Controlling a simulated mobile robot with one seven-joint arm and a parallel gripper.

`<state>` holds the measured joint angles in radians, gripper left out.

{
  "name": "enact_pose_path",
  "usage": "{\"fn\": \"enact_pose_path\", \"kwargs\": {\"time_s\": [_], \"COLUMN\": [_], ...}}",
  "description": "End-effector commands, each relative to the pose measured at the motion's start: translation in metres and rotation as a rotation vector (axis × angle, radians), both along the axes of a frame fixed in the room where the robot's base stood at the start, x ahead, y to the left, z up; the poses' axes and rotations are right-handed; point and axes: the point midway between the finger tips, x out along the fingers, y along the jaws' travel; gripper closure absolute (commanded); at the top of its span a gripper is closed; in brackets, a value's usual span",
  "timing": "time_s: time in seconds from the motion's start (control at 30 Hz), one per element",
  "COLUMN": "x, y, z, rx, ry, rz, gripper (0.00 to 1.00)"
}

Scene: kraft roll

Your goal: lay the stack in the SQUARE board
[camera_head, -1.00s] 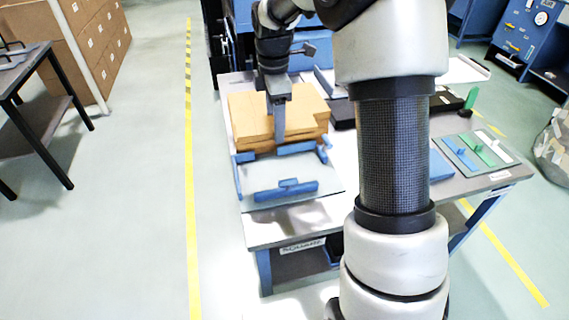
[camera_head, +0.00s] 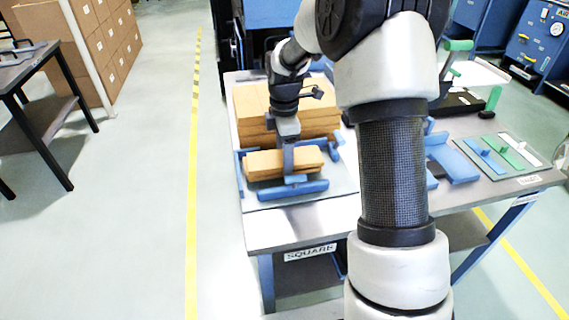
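A small stack (camera_head: 262,165) of brown kraft pieces is over the front part of the grey SQUARE board (camera_head: 345,182), just behind its blue front bar (camera_head: 308,188). My gripper (camera_head: 288,163) points down at the stack, with one finger across its front face. The other finger is hidden. The gripper looks shut on the stack. I cannot tell whether the stack's underside touches the board. A blue side rail (camera_head: 240,168) stands left of the stack.
Larger brown stacks (camera_head: 252,106) stand close behind. At right are a blue fixture (camera_head: 455,162), a green-handled fixture (camera_head: 490,100) and a plate with coloured handles (camera_head: 500,152). My arm hides the table's middle.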

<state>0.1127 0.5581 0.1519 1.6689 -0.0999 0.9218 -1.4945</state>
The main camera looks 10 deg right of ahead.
Motion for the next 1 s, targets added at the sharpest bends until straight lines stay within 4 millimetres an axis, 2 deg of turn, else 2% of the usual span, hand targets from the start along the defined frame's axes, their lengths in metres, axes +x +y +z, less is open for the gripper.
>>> {"fn": "enact_pose_path", "kwargs": {"time_s": [0.03, 0.1, 0.43, 0.47, 0.57, 0.87, 1.0], "x": [0.0, 0.0, 0.0, 0.0, 0.0, 0.0, 0.001], "y": [0.0, 0.0, 0.0, 0.0, 0.0, 0.0, 0.0], "z": [-0.011, -0.016, -0.018, -0.018, -0.018, -0.017, -0.003], "rx": [0.0, 0.0, 0.0, 0.0, 0.0, 0.0, 0.0], "ry": [0.002, 0.0, 0.0, 0.0, 0.0, 0.0, -0.003], "rz": [0.0, 0.0, -0.001, -0.001, -0.001, -0.001, -0.001], "gripper": [0.77, 0.77, 0.77, 0.39, 0.24, 0.24, 0.24]}}
